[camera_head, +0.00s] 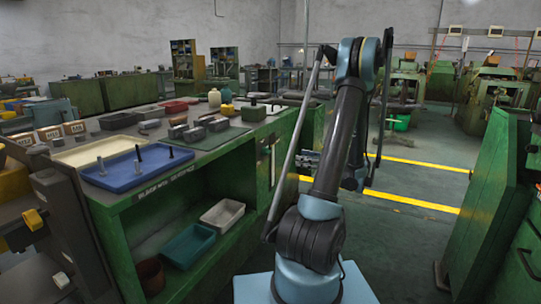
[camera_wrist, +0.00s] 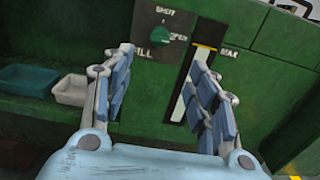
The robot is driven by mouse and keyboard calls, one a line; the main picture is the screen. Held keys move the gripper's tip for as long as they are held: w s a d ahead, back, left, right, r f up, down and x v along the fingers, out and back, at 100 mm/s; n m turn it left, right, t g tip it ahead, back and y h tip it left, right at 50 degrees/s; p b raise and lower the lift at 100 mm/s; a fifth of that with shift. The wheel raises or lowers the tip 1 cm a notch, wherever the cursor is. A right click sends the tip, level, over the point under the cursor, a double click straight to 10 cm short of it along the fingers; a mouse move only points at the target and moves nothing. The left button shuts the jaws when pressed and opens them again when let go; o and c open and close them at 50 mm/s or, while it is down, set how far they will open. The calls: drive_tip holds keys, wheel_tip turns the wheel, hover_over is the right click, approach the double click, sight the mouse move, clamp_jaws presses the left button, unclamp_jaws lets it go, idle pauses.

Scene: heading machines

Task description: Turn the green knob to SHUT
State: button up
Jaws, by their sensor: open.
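The green knob (camera_wrist: 160,36) sits on a dark plate on the cabinet's green side panel in the wrist view. Lettering reading like SHUT is above it, FILL is at its lower left, and a blurred word is at its right. I cannot tell which mark the knob points to. My gripper (camera_wrist: 162,62) is open and empty, its padded fingers spread left and right below the knob, apart from it. In the head view my gripper (camera_head: 308,161) is small beside the cabinet's end, partly hidden by my arm.
A white gauge strip (camera_wrist: 181,98) with a MAX mark is right of the knob. Teal (camera_wrist: 26,79) and white (camera_wrist: 71,90) trays sit on the lower shelf. The green cabinet (camera_head: 125,222) holds a blue tray (camera_head: 137,168) on top. Open floor lies right of my arm.

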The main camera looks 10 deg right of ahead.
sight(270, 152)
drive_tip(key=x, duration=1.7)
drive_tip(key=c, duration=1.1)
drive_tip(key=shift+o, duration=0.2)
